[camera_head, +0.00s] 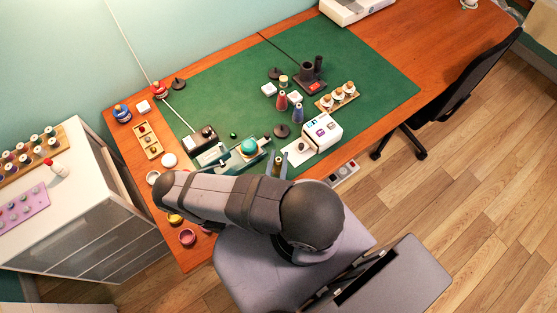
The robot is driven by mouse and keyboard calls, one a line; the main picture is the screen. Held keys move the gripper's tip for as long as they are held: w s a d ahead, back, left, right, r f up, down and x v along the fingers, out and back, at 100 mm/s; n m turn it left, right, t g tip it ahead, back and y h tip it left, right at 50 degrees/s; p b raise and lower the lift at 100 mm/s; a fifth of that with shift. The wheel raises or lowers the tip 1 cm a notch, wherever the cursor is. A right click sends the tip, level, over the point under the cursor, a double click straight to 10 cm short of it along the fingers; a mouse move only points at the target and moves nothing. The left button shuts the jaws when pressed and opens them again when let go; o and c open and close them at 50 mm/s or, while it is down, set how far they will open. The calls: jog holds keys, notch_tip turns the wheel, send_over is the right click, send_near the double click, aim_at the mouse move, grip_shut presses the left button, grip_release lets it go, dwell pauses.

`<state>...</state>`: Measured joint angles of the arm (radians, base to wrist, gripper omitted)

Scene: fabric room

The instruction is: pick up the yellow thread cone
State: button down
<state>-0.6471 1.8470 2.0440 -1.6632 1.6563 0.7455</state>
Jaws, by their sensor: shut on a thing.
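The yellow thread cone (278,160) shows as a small dull-yellow shape near the front edge of the green mat (225,105). My gripper (277,166) is around it, with a finger on each side, and is shut on it. My own arm covers the area in front of it. The cone's lower part is hard to make out, and I cannot tell whether it touches the mat.
A white box with buttons (324,131) stands close right of my gripper, and a teal spool (249,146) close left. A red cone (282,101), a blue cone (298,113) and a dark stand (282,131) are behind.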

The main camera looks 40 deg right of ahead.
notch_tip(320, 180, up, 10)
jog(key=p, duration=0.7)
jog(key=shift+f+p, duration=0.25)
jog(key=shift+p, duration=0.15)
